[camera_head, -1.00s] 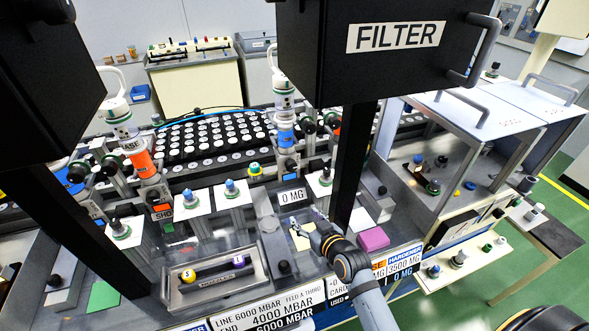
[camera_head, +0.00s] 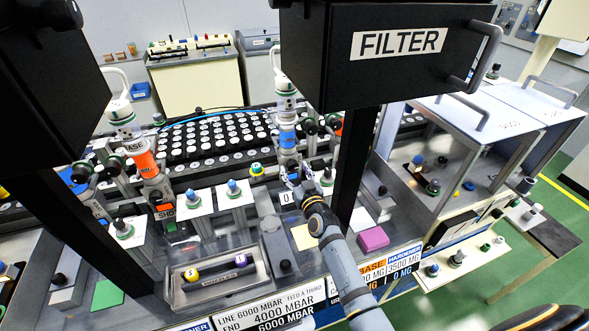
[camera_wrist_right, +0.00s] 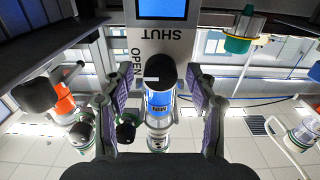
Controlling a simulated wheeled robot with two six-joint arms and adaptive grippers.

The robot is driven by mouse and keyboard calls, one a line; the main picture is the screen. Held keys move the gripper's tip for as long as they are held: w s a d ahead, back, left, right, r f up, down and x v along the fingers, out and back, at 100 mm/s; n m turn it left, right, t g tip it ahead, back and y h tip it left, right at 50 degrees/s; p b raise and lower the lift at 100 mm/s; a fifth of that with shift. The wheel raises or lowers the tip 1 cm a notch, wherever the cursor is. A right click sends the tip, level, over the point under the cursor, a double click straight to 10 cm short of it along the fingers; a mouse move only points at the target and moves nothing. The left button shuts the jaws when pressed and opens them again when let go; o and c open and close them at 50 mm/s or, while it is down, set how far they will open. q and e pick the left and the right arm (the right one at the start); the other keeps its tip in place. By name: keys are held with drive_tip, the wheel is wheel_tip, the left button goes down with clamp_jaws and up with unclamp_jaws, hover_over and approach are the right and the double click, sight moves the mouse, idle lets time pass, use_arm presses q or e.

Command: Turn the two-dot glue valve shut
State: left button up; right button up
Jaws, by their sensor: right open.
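A blue-banded dispenser (camera_head: 287,138) stands at the middle of the bench in the head view. In the right wrist view, a plate (camera_wrist_right: 165,45) lettered OPEN and SHUT appears upside down, with a black knob (camera_wrist_right: 165,70) in front of it. I cannot make out any dot marks on the valve. My right gripper (camera_head: 300,182) is at the foot of the blue-banded dispenser. In the right wrist view, the right gripper (camera_wrist_right: 158,95) is open, with one finger on each side of the knob and no clear contact. My left gripper is not visible.
An orange-banded dispenser (camera_head: 139,150) stands to the left. The black FILTER box (camera_head: 395,55) and its dark post (camera_head: 350,165) rise close beside my right arm. A grey tray (camera_head: 217,284) and a purple block (camera_head: 372,239) sit nearer the front.

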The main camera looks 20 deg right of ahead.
drive_tip(key=shift+w, duration=0.45)
drive_tip(key=c, duration=1.2)
drive_tip(key=shift+o, duration=0.2)
